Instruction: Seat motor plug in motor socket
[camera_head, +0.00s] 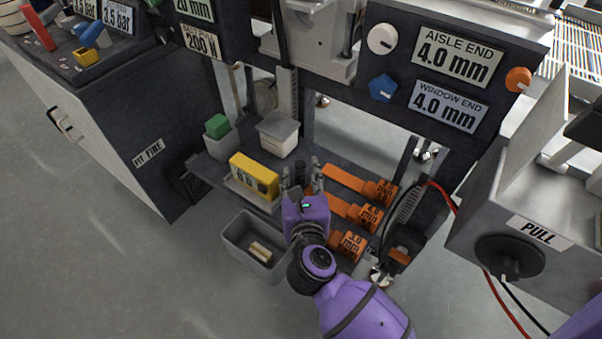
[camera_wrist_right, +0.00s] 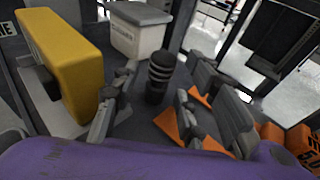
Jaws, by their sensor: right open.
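My right gripper (camera_head: 303,188) is open and empty, reaching down over the lower dark shelf. In the right wrist view, its two fingers (camera_wrist_right: 165,92) stand on either side of a black ribbed cylinder (camera_wrist_right: 157,76). The cylinder stands upright on the shelf, a little beyond the fingers, with a gap on both sides. It looks like the motor plug, but I cannot be sure. In the head view the cylinder (camera_head: 300,170) shows just past the fingertips. I cannot make out the motor socket for certain. My left gripper is not in view.
A yellow block (camera_head: 254,174) stands left of the gripper, and labelled orange gauges (camera_head: 362,214) lie to its right. A white box (camera_head: 278,136) is behind. A grey bin (camera_head: 233,236) holds pale pieces. The dark panel (camera_head: 452,25) overhangs the shelf.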

